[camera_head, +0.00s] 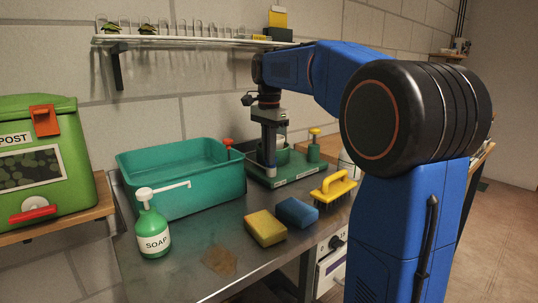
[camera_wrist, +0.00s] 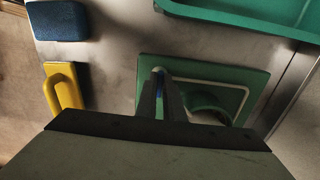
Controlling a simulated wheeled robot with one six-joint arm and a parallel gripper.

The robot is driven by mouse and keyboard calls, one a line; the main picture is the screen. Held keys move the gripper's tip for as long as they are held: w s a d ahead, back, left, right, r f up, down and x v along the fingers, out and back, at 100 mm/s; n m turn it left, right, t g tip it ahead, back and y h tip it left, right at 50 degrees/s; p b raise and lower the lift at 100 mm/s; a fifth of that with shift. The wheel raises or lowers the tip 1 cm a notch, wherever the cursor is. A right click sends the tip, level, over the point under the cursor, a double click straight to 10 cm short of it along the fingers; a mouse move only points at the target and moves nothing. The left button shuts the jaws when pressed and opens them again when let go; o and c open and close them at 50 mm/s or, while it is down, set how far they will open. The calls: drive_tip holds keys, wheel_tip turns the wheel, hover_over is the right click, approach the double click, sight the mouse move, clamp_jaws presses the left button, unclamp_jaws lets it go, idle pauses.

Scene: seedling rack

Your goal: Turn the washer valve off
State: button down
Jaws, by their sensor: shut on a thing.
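The washer is a green base plate (camera_head: 303,176) at the back right of the metal bench, with a raised green ring and a label on its front edge. In the wrist view the plate (camera_wrist: 255,82) lies below my gripper, the ring to the right of the fingers. My gripper (camera_head: 269,172) points down over the plate, left of the ring. In the wrist view its fingers (camera_wrist: 163,108) are close together on a small blue part, seemingly the washer valve (camera_wrist: 158,84). It is mostly hidden, so its turned position cannot be told.
A teal basin (camera_head: 180,190) stands left of the washer. A soap bottle (camera_head: 152,232), yellow sponge (camera_head: 265,228), blue sponge (camera_head: 296,212) and yellow brush (camera_head: 334,187) stand or lie in front. A shelf (camera_head: 190,42) hangs above. A green compost bin (camera_head: 75,150) is at left.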

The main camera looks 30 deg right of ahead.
drive_tip(key=c, duration=1.9)
unclamp_jaws()
drive_tip(key=shift+o, duration=0.2)
wheel_tip(320, 180, up, 17)
drive_tip(key=shift+r, duration=0.15)
